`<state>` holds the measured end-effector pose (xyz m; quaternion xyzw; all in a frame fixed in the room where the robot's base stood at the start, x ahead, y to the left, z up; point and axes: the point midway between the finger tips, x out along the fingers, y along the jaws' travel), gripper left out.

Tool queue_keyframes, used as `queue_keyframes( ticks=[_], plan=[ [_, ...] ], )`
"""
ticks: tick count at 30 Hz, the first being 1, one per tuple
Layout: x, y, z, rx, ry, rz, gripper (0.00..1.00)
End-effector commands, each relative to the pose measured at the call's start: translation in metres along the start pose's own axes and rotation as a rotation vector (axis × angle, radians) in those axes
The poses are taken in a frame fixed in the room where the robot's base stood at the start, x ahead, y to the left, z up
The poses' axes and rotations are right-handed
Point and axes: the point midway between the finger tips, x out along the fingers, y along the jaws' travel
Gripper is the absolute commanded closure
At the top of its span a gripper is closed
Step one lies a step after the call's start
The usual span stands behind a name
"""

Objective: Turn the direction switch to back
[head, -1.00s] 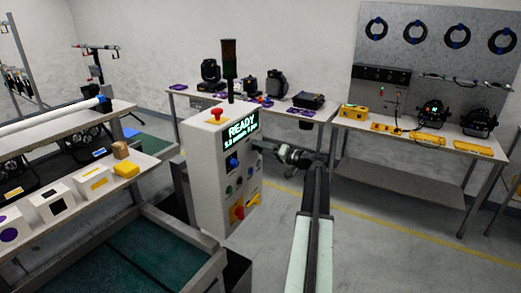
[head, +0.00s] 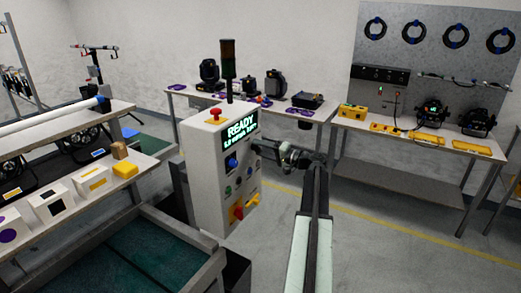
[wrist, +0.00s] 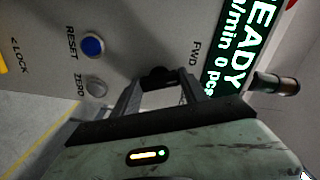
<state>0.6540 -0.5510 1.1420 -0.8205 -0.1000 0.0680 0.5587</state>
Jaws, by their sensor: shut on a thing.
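The grey control box (head: 215,185) stands in the middle of the head view, with a lit green screen (head: 240,130) reading READY. My gripper (head: 258,147) reaches its right-hand face from the right. In the wrist view my gripper (wrist: 158,82) has its two fingers on either side of a small black switch knob (wrist: 158,73), shut on it. The label FWD (wrist: 195,53) is beside the knob. The fingers hide part of the knob and any other label, so I cannot tell its exact setting.
A blue RESET button (wrist: 92,45) and a grey ZERO button (wrist: 96,87) are close by on the panel. A red mushroom button (head: 215,115) and a signal tower (head: 228,62) top the box. A conveyor (head: 120,265) lies at left front. Floor at right is clear.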

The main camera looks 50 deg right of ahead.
Motion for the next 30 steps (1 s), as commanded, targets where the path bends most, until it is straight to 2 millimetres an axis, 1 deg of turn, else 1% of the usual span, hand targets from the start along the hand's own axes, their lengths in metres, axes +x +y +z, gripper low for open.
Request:
queue_keyframes(
  ticks=[21, 30],
  plan=[
    [0.0001, 0.0006, 0.0009, 0.675, -0.001, 0.003, 0.9],
    [0.0002, 0.0006, 0.0011, 0.909, -0.001, 0.003, 0.9]
  ],
)
